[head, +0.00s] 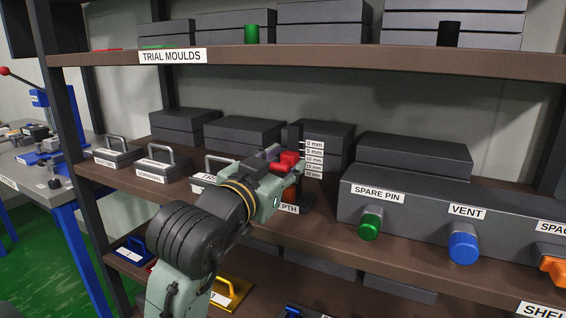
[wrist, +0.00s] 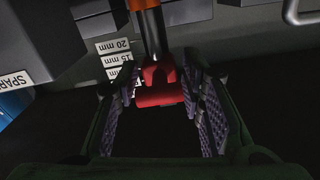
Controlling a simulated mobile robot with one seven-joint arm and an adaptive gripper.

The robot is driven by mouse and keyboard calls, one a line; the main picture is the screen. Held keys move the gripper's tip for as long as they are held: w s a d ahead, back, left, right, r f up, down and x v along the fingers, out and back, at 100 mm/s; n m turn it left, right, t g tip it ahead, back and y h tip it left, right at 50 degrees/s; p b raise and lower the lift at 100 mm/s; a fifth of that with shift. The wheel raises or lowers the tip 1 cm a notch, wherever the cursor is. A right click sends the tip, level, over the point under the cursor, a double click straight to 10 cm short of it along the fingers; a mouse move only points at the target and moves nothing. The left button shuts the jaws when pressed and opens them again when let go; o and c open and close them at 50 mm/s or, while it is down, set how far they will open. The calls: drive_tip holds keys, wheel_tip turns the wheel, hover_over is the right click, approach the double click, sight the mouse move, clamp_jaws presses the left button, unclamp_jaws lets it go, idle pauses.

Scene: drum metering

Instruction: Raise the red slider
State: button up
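The red slider (head: 287,160) sits on an upright post of the depth gauge on the middle shelf, beside a stack of white mm labels (head: 314,159). In the wrist view, the red slider (wrist: 160,83) lies between the two fingers of my gripper (wrist: 161,92), on a dark post with an orange part (wrist: 143,4) at the picture's top. The purple-padded fingers stand on either side of it with narrow dark gaps, so my gripper looks open around it. My gripper (head: 278,163) hides the lower gauge and part of its "DEPTH" label in the head view.
Right of the gauge, a grey block (head: 400,212) carries a green knob (head: 370,227), a blue knob (head: 463,248) and an orange part (head: 553,268). Handled blocks (head: 163,165) stand to the left. Dark boxes (head: 323,140) lie behind, and the upper shelf (head: 300,59) runs overhead.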

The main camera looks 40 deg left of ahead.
clamp_jaws()
idle(0.4)
